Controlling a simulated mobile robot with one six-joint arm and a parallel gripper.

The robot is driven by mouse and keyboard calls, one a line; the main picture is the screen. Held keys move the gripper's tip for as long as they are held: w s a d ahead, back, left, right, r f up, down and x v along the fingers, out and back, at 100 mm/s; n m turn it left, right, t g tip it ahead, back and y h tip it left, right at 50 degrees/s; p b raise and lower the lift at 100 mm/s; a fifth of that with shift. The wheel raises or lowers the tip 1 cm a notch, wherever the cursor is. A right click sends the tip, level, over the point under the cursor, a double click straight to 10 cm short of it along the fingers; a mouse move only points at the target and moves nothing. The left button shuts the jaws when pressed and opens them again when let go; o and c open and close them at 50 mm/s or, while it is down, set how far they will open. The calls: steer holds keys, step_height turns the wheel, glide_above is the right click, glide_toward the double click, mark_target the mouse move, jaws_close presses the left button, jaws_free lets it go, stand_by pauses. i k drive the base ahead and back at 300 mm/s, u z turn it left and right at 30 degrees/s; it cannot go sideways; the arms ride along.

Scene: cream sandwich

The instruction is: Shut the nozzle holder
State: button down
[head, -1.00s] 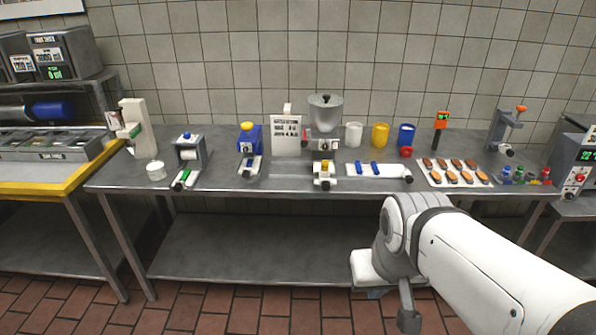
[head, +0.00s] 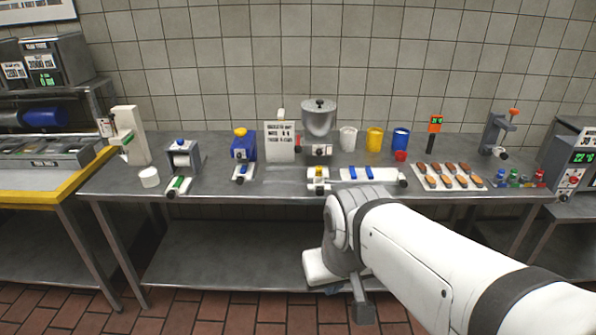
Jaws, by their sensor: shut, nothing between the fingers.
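I cannot tell for sure which fixture is the nozzle holder. A small white fixture with a yellow knob (head: 319,173) sits at the front of the bench, below the grey hopper machine (head: 319,121). Whether it is open or shut is too small to see. Several small coloured nozzle-like pieces (head: 514,179) stand at the bench's right end. My white arm reaches in from the lower right, and its bent joint is just in front of the bench edge, right of the yellow-knob fixture. No gripper fingers can be made out.
The steel bench (head: 225,182) holds a blue device (head: 244,148), a sign (head: 281,143), white, yellow and blue cups (head: 374,139), and a tray of brown pieces (head: 447,175). A yellow-edged counter (head: 40,196) stands left. The lower shelf (head: 215,250) is bare.

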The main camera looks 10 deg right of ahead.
mark_target(318, 187)
steer(key=i, duration=0.9)
steer(key=u, duration=0.05)
